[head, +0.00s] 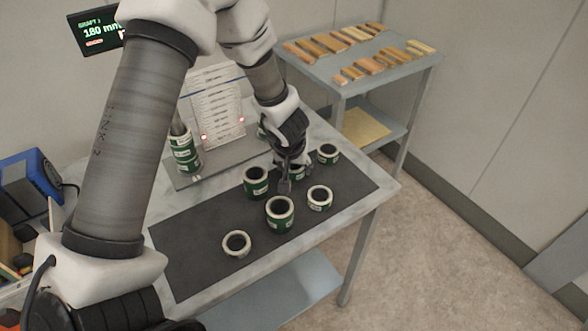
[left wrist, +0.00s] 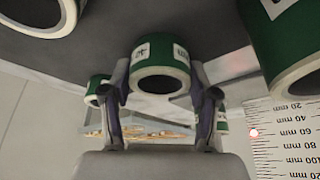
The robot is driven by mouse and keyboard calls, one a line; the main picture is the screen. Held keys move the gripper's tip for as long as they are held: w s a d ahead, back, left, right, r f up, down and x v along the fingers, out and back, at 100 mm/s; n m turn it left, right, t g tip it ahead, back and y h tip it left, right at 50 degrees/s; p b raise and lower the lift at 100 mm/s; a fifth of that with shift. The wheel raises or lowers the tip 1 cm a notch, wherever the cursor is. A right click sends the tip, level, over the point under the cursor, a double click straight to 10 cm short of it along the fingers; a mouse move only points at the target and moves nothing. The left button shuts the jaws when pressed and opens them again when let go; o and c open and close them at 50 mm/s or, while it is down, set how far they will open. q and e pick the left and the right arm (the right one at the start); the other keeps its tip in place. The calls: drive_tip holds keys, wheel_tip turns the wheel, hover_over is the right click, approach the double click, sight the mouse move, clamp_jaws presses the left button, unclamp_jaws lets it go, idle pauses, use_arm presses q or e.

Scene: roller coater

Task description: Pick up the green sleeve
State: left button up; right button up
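Several green sleeves with pale rims stand on a dark mat (head: 205,235). My left gripper (head: 293,180) points down at one green sleeve (head: 298,173), which it partly hides in the head view. In the left wrist view this labelled green sleeve (left wrist: 160,54) stands between the two fingers of the left gripper (left wrist: 160,92). The fingers are spread on either side of it, close to its wall, and do not look clamped on it. My right gripper is not in view.
Close by stand green sleeves at left (head: 256,183), front (head: 280,215) and back right (head: 328,154), and lower rings (head: 320,198) and (head: 236,244). A stack of green sleeves (head: 185,150) stands behind, left of a white scale board (head: 216,107). A side table (head: 350,85) holds wooden pieces.

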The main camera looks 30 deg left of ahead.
use_arm(q)
drive_tip(key=shift+w+r+p, duration=0.1)
drive_tip(key=shift+r+p, duration=0.15)
drive_tip(key=shift+p, duration=0.05)
wheel_tip(320, 180, up, 9)
drive_tip(key=p, duration=0.6)
drive_tip(key=shift+p, duration=0.4)
